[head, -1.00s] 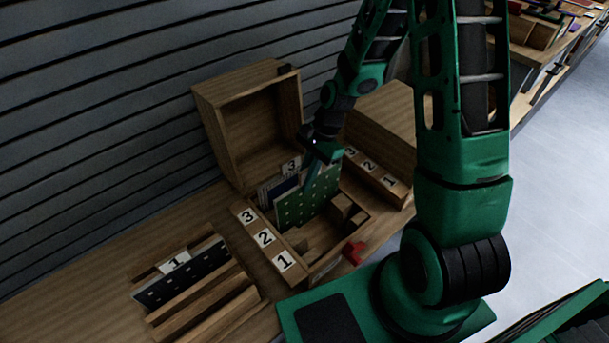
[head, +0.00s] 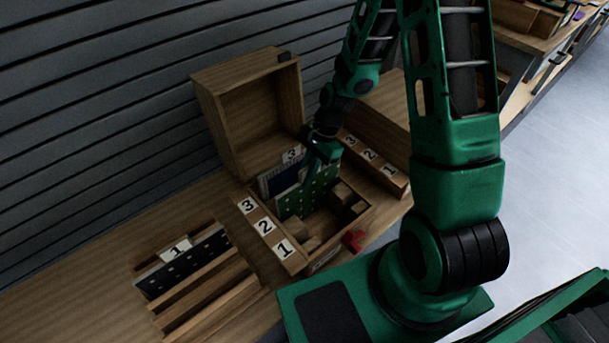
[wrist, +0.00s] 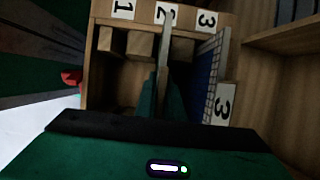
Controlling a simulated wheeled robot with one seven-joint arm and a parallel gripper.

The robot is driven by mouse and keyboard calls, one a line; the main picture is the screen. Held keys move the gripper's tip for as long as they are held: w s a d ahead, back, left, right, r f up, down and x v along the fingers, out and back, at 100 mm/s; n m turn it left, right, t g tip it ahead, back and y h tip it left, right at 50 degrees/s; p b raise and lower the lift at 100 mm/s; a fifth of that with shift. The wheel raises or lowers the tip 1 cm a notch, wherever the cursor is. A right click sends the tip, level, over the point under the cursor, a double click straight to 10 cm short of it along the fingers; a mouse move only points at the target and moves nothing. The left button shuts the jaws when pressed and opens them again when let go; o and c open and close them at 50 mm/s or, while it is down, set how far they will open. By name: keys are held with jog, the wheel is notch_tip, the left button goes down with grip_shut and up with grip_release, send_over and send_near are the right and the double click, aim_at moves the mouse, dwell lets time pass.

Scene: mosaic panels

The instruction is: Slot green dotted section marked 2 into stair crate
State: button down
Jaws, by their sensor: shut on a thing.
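The green dotted section (head: 310,196) stands upright in the stair crate (head: 292,262), near the middle steps. Its lower edge is hidden, so I cannot tell if it is seated. My gripper (head: 321,159) is shut on its top edge. In the wrist view my gripper's fingers (wrist: 160,98) straddle the thin edge of the section (wrist: 166,52), in line with the label 2 (wrist: 167,14) on the crate's side strip. The section's own number is not visible. A blue section (head: 277,179) marked 3 stands behind it; it also shows in the wrist view (wrist: 204,76).
The crate's open lid (head: 250,115) stands up at the back. A rack (head: 195,315) at left holds a dark dotted section (head: 185,265) marked 1. A red latch (head: 354,241) sits at the crate's front. The front steps are empty.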

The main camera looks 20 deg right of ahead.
jog(key=c, duration=1.8)
grip_release()
jog(key=v, duration=1)
jog(key=shift+w, duration=0.1)
jog(key=shift+d+r, duration=0.2)
jog(key=shift+r, duration=0.15)
